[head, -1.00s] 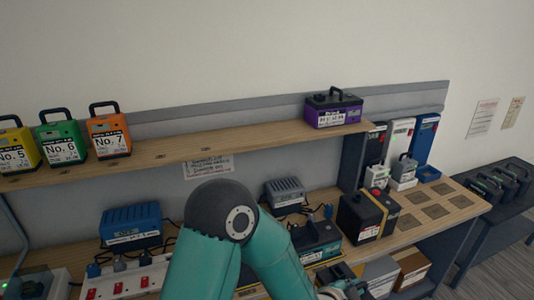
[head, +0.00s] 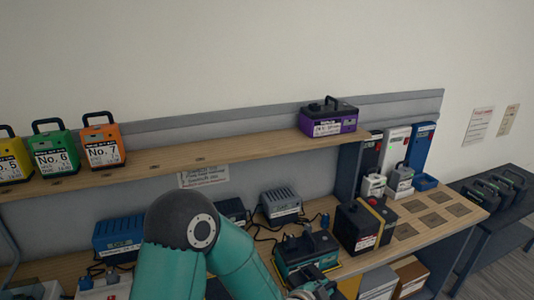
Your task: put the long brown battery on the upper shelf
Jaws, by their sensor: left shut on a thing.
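The upper shelf (head: 225,152) is a long wooden board across the left and middle of the head view. A purple and black battery (head: 328,120) stands near its right end, and yellow, green and orange numbered batteries stand at its left. My left gripper (head: 322,288) is low in the picture, at the bottom edge in front of the bench. I cannot pick out a long brown battery. My right gripper is not in view.
The bench holds a blue charger (head: 118,236), a grey charger (head: 280,205), a teal and black unit (head: 305,255) and a black battery with a yellow strap (head: 362,226). The upper shelf has a wide clear stretch between the orange battery (head: 103,143) and the purple one.

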